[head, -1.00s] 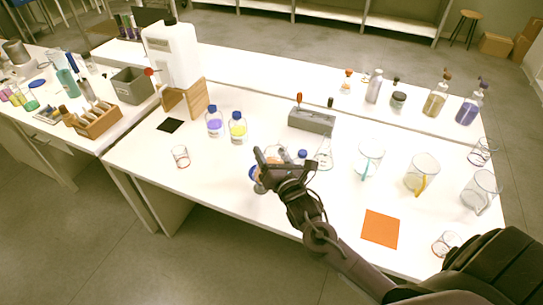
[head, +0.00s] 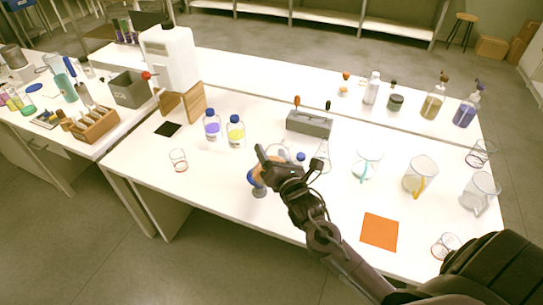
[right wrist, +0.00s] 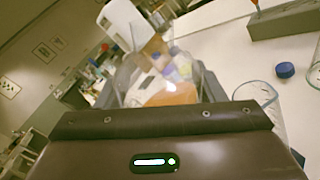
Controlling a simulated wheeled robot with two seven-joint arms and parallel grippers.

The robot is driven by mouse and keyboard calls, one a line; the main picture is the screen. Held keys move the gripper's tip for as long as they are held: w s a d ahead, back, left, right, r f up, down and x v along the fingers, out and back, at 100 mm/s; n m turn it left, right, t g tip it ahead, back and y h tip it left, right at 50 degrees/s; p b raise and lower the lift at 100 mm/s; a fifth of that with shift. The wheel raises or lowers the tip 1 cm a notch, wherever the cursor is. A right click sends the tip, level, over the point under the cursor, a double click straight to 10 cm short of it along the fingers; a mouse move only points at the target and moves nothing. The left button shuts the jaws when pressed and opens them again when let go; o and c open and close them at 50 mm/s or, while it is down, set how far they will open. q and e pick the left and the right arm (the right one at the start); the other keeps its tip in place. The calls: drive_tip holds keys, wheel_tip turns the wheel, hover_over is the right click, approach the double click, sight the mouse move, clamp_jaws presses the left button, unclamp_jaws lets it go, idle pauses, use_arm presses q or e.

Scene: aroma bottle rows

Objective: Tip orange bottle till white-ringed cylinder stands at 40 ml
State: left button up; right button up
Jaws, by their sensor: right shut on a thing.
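My right gripper (head: 275,168) is above the front middle of the white table, shut on the orange bottle (head: 257,174). The bottle is tilted and mostly hidden behind the gripper in the head view. In the right wrist view, orange liquid (right wrist: 175,95) shows in the clear bottle between the fingers. Just below the bottle, a small grey round piece (head: 259,191) shows; it may be the foot of the cylinder. The white ring, the scale and the liquid level cannot be made out. My left gripper is not in view.
Bottles with purple (head: 212,128) and yellow (head: 236,131) contents stand behind left. Glass beakers (head: 420,174) stand at right. An orange mat (head: 379,232) lies at front right.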

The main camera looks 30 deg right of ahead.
drive_tip(key=shift+d+r+m, duration=0.2)
drive_tip(key=shift+m, duration=0.2)
drive_tip(key=shift+f+m+b, duration=0.4)
drive_tip(key=shift+m+b, duration=0.5)
drive_tip(key=shift+b, duration=0.15)
drive_tip(key=shift+a+r+m, duration=0.3)
drive_tip(key=shift+r+m, duration=0.15)
drive_tip(key=shift+m, duration=0.35)
drive_tip(key=shift+a+f+m+b, duration=0.15)
drive_tip(key=shift+f+m+b, duration=0.35)
drive_tip(key=shift+f+m, duration=0.5)
idle(0.3)
drive_tip(key=shift+f, duration=0.1)
drive_tip(key=shift+a+f+m+p, duration=0.1)
drive_tip(key=shift+f+m+p, duration=0.2)
drive_tip(key=shift+m, duration=0.4)
drive_tip(key=shift+r, duration=0.15)
drive_tip(key=shift+d+r+m+p, duration=0.2)
drive_tip(key=shift+r+m+p, duration=0.2)
drive_tip(key=shift+m+p, duration=0.45)
